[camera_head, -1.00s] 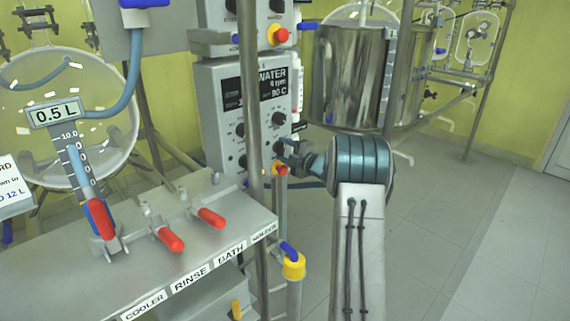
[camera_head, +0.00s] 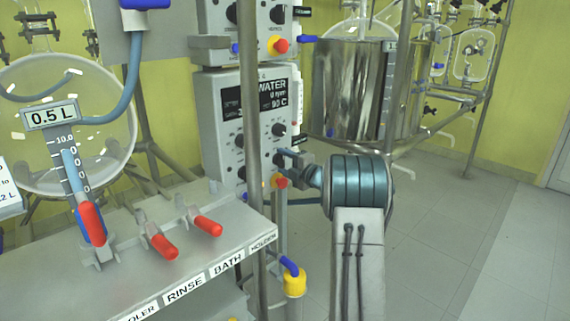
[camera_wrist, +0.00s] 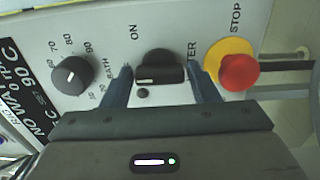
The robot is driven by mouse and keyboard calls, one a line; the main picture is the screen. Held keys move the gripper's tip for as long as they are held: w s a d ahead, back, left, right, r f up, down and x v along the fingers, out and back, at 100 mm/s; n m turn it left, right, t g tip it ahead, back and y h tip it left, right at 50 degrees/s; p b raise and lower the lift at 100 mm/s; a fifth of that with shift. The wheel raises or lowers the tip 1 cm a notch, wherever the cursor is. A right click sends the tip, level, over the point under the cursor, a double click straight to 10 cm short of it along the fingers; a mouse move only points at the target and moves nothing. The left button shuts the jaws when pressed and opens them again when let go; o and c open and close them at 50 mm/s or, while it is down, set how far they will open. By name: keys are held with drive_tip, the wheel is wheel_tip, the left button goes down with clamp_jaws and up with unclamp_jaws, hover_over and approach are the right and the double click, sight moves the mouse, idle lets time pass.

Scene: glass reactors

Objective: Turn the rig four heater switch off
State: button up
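The control box (camera_head: 212,115) stands in the middle of the head view, with a display, several knobs and a red stop button on a yellow base (camera_head: 280,183). In the wrist view a black rotary switch (camera_wrist: 160,68) sits on the panel, marked ON, with a partly covered label ending in "TER". My gripper (camera_wrist: 166,85) has its two fingers apart, one on each side of this switch. I cannot tell whether they touch it. In the head view my gripper (camera_head: 287,160) is at the panel's lower right and partly hides the switch.
The red stop button (camera_wrist: 240,72) is close beside one finger, and a temperature knob (camera_wrist: 72,75) is on the other side. A vertical pole (camera_head: 250,150) and a shelf with red-handled valves (camera_head: 208,226) stand left of my arm. A steel vessel (camera_head: 350,85) is behind.

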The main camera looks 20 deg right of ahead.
drive_tip(key=shift+o, duration=0.9)
drive_tip(key=p+v, duration=0.2)
drive_tip(key=v, duration=1.2)
drive_tip(key=shift+w, duration=0.1)
